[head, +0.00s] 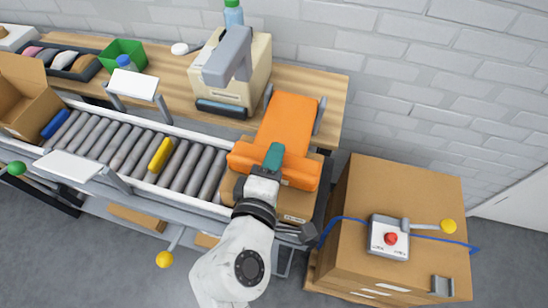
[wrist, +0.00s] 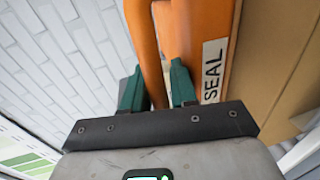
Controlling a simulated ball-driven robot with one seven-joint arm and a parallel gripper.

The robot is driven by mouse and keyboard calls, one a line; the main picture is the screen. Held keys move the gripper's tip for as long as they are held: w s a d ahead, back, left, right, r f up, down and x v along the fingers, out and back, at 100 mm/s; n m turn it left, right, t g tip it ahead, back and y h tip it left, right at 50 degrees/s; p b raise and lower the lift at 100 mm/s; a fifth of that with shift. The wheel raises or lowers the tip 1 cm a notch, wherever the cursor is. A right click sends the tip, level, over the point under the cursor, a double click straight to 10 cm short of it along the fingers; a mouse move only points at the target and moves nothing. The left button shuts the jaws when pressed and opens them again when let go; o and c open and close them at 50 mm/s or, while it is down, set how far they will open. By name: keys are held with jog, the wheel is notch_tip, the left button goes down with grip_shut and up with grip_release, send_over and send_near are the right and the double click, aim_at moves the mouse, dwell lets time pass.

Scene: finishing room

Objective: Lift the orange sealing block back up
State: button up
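The orange sealing block (head: 288,122) stands at the right end of the conveyor in the head view, low over a cardboard box (head: 298,203). In the wrist view the orange block (wrist: 208,35) carries a white SEAL label, with an orange handle bar (wrist: 150,55) beside it. My gripper (head: 272,158) is at the block's front. In the wrist view my gripper's green fingers (wrist: 157,85) stand on either side of the handle bar, close against it with little or no gap. The fingers hide part of the bar.
The roller conveyor (head: 130,140) carries a yellow item (head: 160,155) and a blue item (head: 55,123). A large carton (head: 345,195) stands at right with a red-button control box (head: 388,238) on it. A beige machine (head: 255,70) stands behind on the wooden bench.

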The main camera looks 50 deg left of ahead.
grip_shut()
dwell(0.3)
